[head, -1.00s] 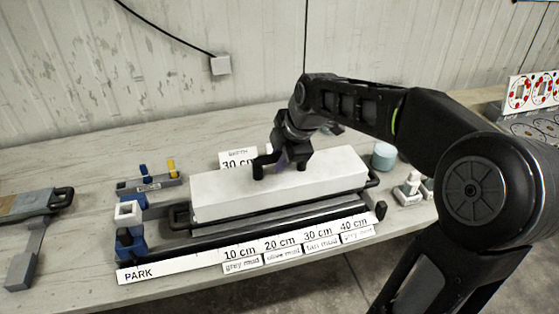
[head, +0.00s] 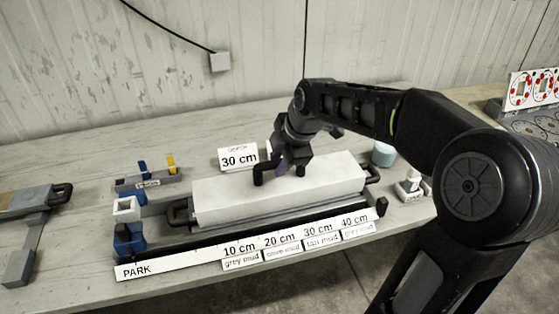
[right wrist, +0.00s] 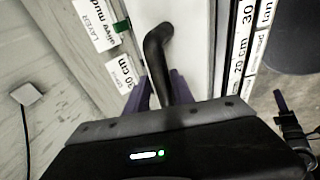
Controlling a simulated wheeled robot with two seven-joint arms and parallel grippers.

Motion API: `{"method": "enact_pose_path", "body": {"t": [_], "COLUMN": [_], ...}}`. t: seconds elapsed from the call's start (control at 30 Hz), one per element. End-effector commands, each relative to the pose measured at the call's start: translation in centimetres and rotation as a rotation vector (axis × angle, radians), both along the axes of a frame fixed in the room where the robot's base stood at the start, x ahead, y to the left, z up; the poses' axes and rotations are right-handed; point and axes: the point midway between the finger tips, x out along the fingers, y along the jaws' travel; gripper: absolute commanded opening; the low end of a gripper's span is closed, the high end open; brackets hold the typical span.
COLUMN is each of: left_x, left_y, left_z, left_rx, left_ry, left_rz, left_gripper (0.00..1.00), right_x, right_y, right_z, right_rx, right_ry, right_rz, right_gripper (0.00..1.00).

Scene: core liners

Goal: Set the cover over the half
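The cover (head: 280,196) is a long white box with a black bar handle (head: 259,174) on top. It sits low over the grey tray that holds the half; the half is hidden beneath it. The tray's black end handles (head: 179,213) stick out at both ends. Whether the cover is fully seated I cannot tell. My right gripper (head: 290,168) is at the cover's handle. In the right wrist view the purple fingers (right wrist: 160,90) are on both sides of the black handle (right wrist: 157,45), closed on it. My left gripper is out of view.
A ruled rail (head: 245,240) marked PARK and depth labels runs along the front, with a blue and white slider (head: 127,225) at its left end. A "30 cm" card (head: 238,158) stands behind. A small rack (head: 150,183) stands at left, a pale blue cylinder (head: 383,154) at right.

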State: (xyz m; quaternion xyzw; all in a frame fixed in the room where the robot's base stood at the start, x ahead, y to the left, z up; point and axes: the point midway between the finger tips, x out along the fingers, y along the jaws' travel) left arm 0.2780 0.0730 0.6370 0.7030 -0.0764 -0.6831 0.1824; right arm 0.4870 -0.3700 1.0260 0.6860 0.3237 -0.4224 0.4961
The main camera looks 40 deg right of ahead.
Motion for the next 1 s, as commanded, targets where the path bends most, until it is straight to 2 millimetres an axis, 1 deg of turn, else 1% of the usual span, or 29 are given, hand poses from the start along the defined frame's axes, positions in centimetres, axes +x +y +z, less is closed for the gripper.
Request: {"method": "enact_pose_path", "body": {"t": [0.03,0.17,0.4,0.57,0.63,0.7,0.77,1.0], "left_x": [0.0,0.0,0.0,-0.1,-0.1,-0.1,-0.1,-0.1], "left_y": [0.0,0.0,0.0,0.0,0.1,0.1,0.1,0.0], "left_z": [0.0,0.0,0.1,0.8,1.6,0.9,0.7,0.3], "left_rx": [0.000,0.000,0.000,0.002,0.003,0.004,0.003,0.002], "left_ry": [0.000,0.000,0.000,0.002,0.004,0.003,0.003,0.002], "left_rz": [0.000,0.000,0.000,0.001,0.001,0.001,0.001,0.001], "left_gripper": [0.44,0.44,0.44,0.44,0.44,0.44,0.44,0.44], "right_x": [0.0,0.0,0.0,0.0,0.0,-0.3,-0.8,-3.1], "right_y": [0.0,0.0,0.0,0.0,0.0,0.0,-0.1,-0.2], "right_z": [0.0,0.0,0.1,1.0,1.8,2.3,3.3,8.1], "right_rx": [0.000,0.000,0.000,0.000,0.000,-0.002,-0.003,-0.003], "right_ry": [-0.001,-0.001,-0.001,-0.001,-0.001,-0.006,-0.006,-0.008], "right_rz": [0.000,0.000,0.000,0.000,0.000,0.000,-0.001,0.001], "right_gripper": [0.33,0.43,0.43,0.43,0.43,0.43,0.43,0.43]}}
